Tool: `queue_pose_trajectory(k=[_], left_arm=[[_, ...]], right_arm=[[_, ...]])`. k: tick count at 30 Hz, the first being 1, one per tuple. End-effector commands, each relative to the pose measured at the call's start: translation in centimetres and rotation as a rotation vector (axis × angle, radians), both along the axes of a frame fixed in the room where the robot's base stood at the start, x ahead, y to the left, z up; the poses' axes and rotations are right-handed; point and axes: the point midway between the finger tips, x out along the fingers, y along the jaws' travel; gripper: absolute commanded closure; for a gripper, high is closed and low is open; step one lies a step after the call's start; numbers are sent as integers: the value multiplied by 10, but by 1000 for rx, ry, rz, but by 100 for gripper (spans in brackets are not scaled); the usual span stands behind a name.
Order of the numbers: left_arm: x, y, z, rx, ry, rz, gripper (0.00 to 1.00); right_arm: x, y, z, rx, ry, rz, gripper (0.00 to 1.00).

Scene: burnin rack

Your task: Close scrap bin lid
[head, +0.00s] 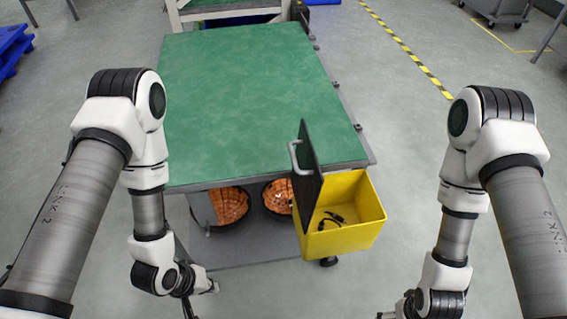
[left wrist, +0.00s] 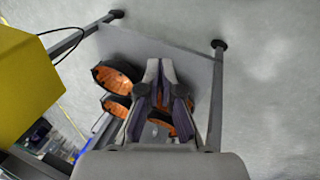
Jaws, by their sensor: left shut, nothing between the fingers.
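The yellow scrap bin (head: 345,240) hangs at the near right corner of the green-topped table, with a few black cable pieces inside. Its dark lid (head: 309,165) stands open, nearly upright, along the bin's left side. A pale handle (head: 294,157) is on the lid's left face. My left gripper (head: 205,290) is low, left of the bin and apart from it. In the left wrist view its fingers (left wrist: 160,80) are together and empty, and the bin's yellow wall (left wrist: 27,85) shows at the left. My right gripper (head: 400,310) is partly cut off at the bottom edge.
The green table top (head: 250,95) is bare. Under it, round black baskets with orange contents (head: 228,205) sit on a grey lower shelf (left wrist: 190,55). Table legs with dark feet (left wrist: 218,90) stand near my left gripper. Grey floor is open at both sides.

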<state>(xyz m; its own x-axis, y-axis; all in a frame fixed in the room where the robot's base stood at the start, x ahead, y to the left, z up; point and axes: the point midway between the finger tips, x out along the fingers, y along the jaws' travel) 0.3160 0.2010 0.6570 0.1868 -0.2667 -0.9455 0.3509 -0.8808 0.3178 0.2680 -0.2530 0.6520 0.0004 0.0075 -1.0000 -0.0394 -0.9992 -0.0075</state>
Motion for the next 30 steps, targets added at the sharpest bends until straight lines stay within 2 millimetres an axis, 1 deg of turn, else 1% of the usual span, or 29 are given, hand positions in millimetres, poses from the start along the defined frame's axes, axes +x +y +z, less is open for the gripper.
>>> queue_pose_trajectory(k=[1,2,3,5,6,7,8,9,10,12,14,15,18,20,22,26,30], left_arm=[[21,-19,9,-143,-45,58,100],[34,-32,18,-243,-68,91,100],[52,-46,33,-380,-94,125,100],[76,-63,64,-590,-117,154,100],[88,-71,89,-727,-122,155,100],[96,-74,107,-825,-122,147,100],[102,-75,127,-916,-122,128,100],[108,-74,153,-1026,-119,91,100],[110,-70,172,-1098,-121,54,100],[113,-57,211,-1223,-146,-52,100],[117,-40,239,-1276,-224,-156,100],[123,-30,252,-1286,-278,-185,100],[136,-16,274,-1300,-365,-177,100],[138,-18,279,-1298,-375,-185,100],[139,-23,279,-1296,-373,-187,100],[142,-43,280,-1293,-368,-189,100],[149,-72,282,-1292,-366,-190,100]], right_arm=[[0,0,-1,0,0,0,11],[0,0,-1,0,0,0,11],[0,0,-3,0,0,0,11],[0,0,-5,0,0,0,11],[0,0,-6,0,0,0,11],[0,0,-8,0,0,0,11],[0,0,-9,0,0,0,11],[0,0,-11,0,0,0,11],[0,0,-12,0,0,0,11],[0,0,-16,0,0,0,11],[0,0,-19,0,0,0,11],[0,0,-21,0,0,0,11],[0,0,-23,0,0,0,11],[0,0,-23,0,0,0,11],[0,0,-23,0,0,0,11],[0,0,-24,0,0,0,11],[0,0,-24,0,0,0,11]])
